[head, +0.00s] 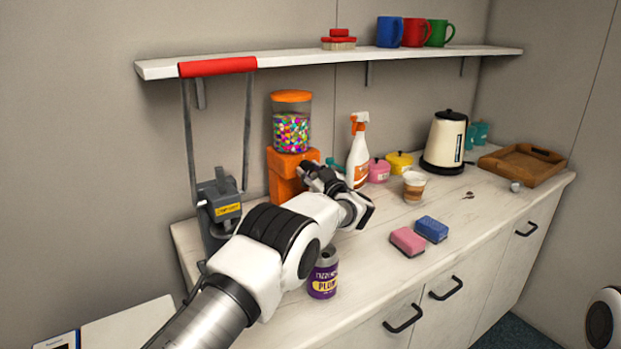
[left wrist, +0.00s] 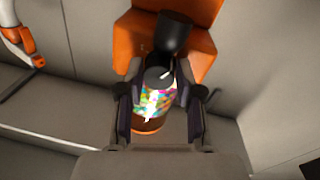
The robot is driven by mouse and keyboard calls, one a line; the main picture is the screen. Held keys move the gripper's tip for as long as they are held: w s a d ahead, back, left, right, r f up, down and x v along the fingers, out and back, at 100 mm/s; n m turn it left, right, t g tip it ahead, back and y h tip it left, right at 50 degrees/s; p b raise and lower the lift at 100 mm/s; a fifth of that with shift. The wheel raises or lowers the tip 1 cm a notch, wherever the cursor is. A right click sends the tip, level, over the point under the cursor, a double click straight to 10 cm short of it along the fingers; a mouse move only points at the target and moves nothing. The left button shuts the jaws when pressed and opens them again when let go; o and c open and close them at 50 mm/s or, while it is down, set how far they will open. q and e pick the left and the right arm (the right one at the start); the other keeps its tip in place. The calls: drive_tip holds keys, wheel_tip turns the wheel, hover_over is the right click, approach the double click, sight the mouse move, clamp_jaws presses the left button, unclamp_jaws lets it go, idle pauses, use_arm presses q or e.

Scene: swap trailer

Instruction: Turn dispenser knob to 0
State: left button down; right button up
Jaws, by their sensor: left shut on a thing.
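The candy dispenser stands on the counter against the wall, with an orange base (head: 286,162) and a clear jar of colourful candies (head: 291,132) under an orange lid. My left gripper (head: 318,176) is at the front of the base and hides the knob in the head view. In the left wrist view, the dark grey knob (left wrist: 158,77) with a white mark is between my fingers, which are shut on it. A black cylindrical part (left wrist: 173,32) shows beside it against the orange base (left wrist: 200,45). I cannot read any numbers by the knob. My right gripper is not in view.
A spray bottle (head: 358,152), pink pot (head: 379,171), yellow pot (head: 399,163) and paper cup (head: 414,187) stand right of the dispenser. A purple can (head: 323,275) is below my left arm. Sponges (head: 407,241) lie nearer the front; a shelf (head: 330,58) runs above.

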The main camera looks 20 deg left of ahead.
use_arm(q)
drive_tip(key=shift+n+b, duration=0.4)
drive_tip(key=shift+n, duration=0.5)
drive_tip(key=c, duration=0.9)
unclamp_jaws()
drive_tip(key=shift+o, duration=0.8)
drive_tip(key=shift+w+a+f, duration=0.1)
